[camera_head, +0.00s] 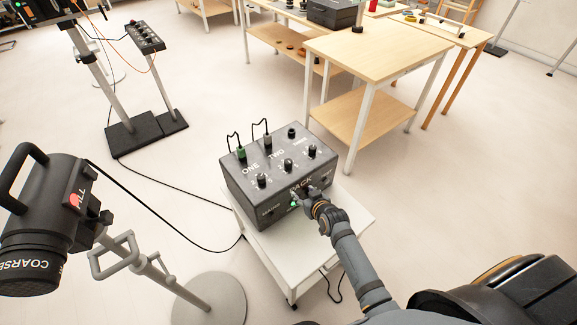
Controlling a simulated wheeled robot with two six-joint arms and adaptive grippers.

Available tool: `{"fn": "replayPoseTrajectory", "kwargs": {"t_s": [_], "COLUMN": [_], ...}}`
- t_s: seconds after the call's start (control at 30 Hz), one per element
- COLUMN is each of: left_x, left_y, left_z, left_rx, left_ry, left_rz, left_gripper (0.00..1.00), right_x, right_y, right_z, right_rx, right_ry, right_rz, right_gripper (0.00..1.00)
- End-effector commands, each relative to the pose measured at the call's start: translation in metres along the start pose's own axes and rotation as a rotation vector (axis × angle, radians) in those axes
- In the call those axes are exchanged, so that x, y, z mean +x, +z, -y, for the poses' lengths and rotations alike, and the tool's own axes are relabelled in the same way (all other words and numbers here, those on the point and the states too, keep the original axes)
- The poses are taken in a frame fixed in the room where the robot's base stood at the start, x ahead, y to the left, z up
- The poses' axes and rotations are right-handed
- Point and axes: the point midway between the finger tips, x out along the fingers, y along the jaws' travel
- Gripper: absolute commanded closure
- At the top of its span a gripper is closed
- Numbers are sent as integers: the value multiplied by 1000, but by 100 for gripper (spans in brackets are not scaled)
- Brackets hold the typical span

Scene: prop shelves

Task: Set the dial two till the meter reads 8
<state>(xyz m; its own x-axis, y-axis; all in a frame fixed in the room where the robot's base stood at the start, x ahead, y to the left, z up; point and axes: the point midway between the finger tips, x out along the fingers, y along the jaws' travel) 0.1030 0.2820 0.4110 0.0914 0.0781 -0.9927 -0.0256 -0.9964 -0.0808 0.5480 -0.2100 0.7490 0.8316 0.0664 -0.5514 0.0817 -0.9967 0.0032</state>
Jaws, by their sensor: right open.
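A dark grey box (245,190) marked ONE, TWO and PACK stands on a white trolley (260,240). Its top has a row of black knobs. The middle knob (287,165), in line with the word TWO, appears to be dial two; its exact setting is too small to read. My right gripper (302,196) is at the near edge of the box by the word PACK, close to a small green light (293,204). It is open, and its fingertips are hard to make out against the box. I cannot make out a meter reading. My left gripper is out of view.
A green plug (241,153) and a grey plug (267,140) with cables stand at the box's back edge. A large lamp marked COARSE (45,225) is at the left on a stand. Wooden tables (380,45) stand behind. A black cable crosses the floor left of the trolley.

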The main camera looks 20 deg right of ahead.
Motion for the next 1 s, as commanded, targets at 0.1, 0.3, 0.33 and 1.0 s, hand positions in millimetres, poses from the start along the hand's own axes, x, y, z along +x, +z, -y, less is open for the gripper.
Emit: {"fn": "replayPoseTrajectory", "kwargs": {"t_s": [0.1, 0.3, 0.33, 1.0], "left_x": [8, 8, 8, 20], "left_y": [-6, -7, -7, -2], "left_z": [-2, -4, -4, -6], "left_rx": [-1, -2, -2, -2], "left_ry": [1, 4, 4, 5], "left_rz": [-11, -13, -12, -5], "left_gripper": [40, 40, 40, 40], "right_x": [1, -3, -2, 98], "right_y": [-55, -81, -81, -98], "right_z": [4, 5, 5, 5], "right_rx": [1, 2, 2, 1], "right_ry": [-5, -7, -6, -6], "right_rz": [-135, -193, -192, -189], "right_gripper": [48, 48, 48, 48]}}
